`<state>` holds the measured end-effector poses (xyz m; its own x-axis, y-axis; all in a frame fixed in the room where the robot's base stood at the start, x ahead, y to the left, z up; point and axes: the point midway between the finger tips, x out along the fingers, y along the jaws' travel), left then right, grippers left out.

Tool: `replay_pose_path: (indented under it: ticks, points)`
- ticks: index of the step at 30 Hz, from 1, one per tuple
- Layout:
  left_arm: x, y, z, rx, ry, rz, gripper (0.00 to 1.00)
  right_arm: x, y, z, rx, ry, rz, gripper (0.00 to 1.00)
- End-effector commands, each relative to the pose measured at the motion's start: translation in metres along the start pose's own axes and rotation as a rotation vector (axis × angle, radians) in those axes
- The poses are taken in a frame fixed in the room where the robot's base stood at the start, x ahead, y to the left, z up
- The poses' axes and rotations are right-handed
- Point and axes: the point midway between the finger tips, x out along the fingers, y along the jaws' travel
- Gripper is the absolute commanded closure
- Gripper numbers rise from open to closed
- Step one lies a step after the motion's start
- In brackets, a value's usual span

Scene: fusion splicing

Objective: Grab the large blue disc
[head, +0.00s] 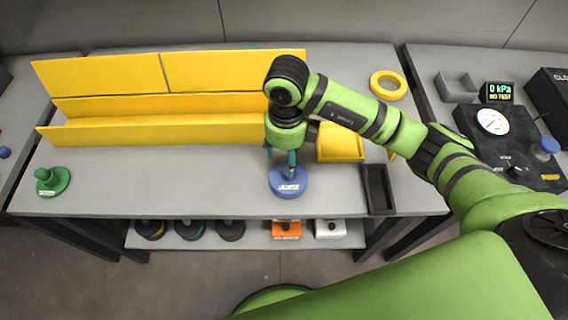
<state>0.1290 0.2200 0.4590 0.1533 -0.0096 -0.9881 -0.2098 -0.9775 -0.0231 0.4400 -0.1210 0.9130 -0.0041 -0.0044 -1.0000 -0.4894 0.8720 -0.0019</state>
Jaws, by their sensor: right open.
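The large blue disc (288,183) lies on the grey table near its front edge, with a small white label on it. My right gripper (281,164) points down directly above the disc, with its fingers apart at the top of the disc. Whether the fingertips touch the disc cannot be told. My right arm comes in from the right and hides part of the table behind it. My left gripper is not in view.
A yellow stepped rack (160,130) stands behind. A yellow tray (340,155), a black tray (378,189) and a yellow ring (388,85) are at right. A gauge panel (500,150) is farther right. The table between both discs is clear.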

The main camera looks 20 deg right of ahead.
Motion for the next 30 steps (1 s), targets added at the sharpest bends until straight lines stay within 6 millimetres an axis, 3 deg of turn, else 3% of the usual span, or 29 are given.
replay_pose_path:
  ticks: [6,9,15,21,22,26,30]
  points:
    - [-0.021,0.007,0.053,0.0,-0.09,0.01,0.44,0.023,-0.004,-0.002,0.0,0.004,0.003,0.42]
    - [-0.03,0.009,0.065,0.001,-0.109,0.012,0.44,0.039,-0.007,-0.002,0.001,0.005,0.004,0.42]
    - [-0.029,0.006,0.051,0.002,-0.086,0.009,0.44,0.06,-0.006,0.0,-0.002,0.0,0.004,0.42]
    - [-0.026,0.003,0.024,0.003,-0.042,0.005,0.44,0.061,-0.007,0.0,-0.003,-0.002,0.003,0.42]
    - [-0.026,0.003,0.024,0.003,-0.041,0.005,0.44,0.061,-0.007,0.0,-0.003,-0.002,0.003,0.46]
    - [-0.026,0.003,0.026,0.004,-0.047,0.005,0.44,0.061,-0.007,0.0,-0.003,-0.002,0.003,0.98]
    - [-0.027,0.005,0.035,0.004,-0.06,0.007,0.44,0.061,-0.007,0.0,-0.002,-0.002,0.003,1.0]
